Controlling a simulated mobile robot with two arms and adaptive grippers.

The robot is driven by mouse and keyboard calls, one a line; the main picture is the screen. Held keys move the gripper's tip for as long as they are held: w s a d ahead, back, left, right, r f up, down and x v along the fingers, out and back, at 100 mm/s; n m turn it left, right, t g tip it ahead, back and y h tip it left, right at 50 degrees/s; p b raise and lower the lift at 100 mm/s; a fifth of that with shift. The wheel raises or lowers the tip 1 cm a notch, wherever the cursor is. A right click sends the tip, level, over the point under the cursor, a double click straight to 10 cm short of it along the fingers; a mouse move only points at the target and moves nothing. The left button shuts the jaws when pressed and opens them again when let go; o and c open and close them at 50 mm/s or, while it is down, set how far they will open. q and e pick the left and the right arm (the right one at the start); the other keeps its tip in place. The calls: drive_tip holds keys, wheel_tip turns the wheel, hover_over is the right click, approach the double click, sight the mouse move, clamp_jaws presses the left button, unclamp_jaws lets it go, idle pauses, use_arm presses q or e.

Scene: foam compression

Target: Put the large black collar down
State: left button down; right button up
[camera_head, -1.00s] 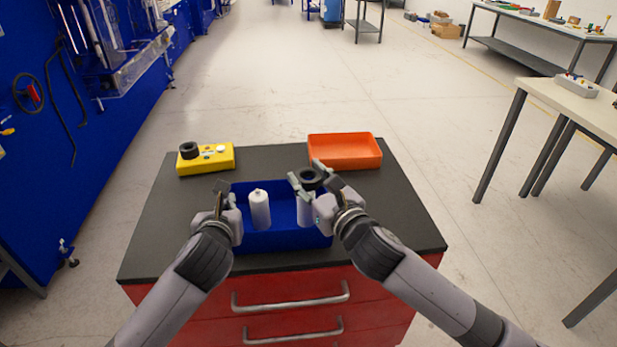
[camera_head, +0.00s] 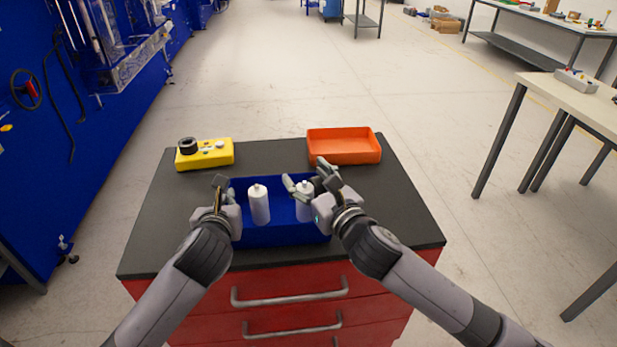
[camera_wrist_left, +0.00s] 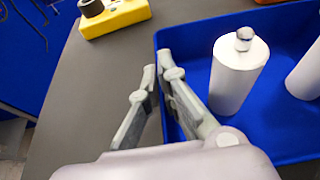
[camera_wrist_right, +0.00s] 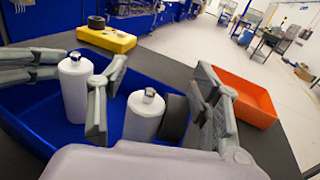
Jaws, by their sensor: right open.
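The large black collar (camera_wrist_right: 173,118) shows in the right wrist view, low beside a white bottle (camera_wrist_right: 144,116) and partly hidden by it. I cannot tell what the collar rests on. My right gripper (camera_head: 307,172) is open; its fingers stand wide apart in the right wrist view (camera_wrist_right: 150,85), with the bottle and collar between them in the picture. In the head view I cannot make the collar out behind this gripper. My left gripper (camera_head: 226,190) is over the left edge of the blue bin (camera_head: 270,236), its fingertips close together and nothing visible between them.
Another white bottle (camera_head: 259,204) stands upright in the bin. A yellow block (camera_head: 216,160) with a smaller black ring (camera_head: 187,145) on it is at the back left. An orange tray (camera_head: 345,158) is at the back right. The dark tabletop (camera_head: 400,220) is clear on the right.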

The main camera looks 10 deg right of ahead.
drive_tip(key=shift+r, duration=0.55)
drive_tip(key=v, duration=1.2)
use_arm(q)
drive_tip(key=c, duration=1.7)
unclamp_jaws()
